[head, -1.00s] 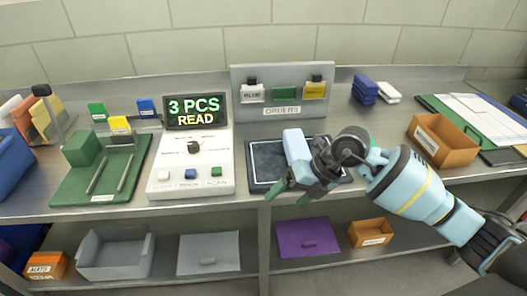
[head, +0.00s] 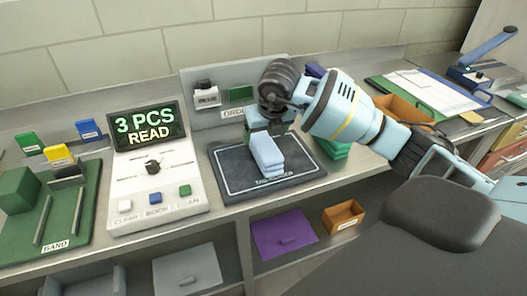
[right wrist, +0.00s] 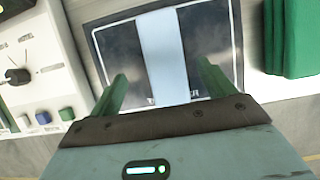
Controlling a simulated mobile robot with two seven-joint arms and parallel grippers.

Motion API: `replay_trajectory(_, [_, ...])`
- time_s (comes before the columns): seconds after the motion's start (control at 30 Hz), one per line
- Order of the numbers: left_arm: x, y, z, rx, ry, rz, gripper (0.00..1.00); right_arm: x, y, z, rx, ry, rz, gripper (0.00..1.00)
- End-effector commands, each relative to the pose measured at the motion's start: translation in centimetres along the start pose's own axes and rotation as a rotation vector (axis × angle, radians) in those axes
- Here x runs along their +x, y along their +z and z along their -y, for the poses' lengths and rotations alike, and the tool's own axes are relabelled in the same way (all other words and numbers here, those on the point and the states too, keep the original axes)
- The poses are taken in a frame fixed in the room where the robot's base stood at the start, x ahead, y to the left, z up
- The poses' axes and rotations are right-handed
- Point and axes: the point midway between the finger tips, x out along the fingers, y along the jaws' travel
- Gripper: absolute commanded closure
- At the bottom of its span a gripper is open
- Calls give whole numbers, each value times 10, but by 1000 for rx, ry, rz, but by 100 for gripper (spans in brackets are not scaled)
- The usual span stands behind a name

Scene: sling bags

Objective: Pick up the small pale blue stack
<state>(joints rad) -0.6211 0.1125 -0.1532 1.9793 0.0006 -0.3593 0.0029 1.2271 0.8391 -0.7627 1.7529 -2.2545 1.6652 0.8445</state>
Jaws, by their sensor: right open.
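The small pale blue stack (head: 267,158) lies on the black reader pad (head: 228,178), a few flat layers high. My right gripper (head: 262,126) is over the far end of the stack, its fingers mostly hidden in the head view. In the right wrist view its two green fingers (right wrist: 162,88) are apart. The pale blue stack (right wrist: 162,50) shows in the gap between them, with room on both sides and no visible contact. My left gripper is not in view.
A white console (head: 155,185) with a "3 PCS READ" screen (head: 149,126) stands left of the pad. A green stack (head: 333,149) lies right of it, partly behind my arm. A grey order board (head: 200,120) stands behind. An orange bin (head: 405,110) is further right.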

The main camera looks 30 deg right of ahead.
Motion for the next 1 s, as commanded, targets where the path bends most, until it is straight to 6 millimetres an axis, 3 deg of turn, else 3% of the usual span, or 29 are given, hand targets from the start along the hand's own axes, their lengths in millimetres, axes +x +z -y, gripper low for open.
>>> replay_trajectory(0.27, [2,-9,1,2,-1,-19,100,13,-2,1,-1,0,-2,18])
replay_trajectory(0.6, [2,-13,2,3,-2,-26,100,55,-8,5,-1,1,-2,18])
replay_trajectory(0.9, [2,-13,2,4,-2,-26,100,60,-8,5,-1,0,0,18])
replay_trajectory(1.0, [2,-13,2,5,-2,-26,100,60,-8,5,-1,0,0,29])
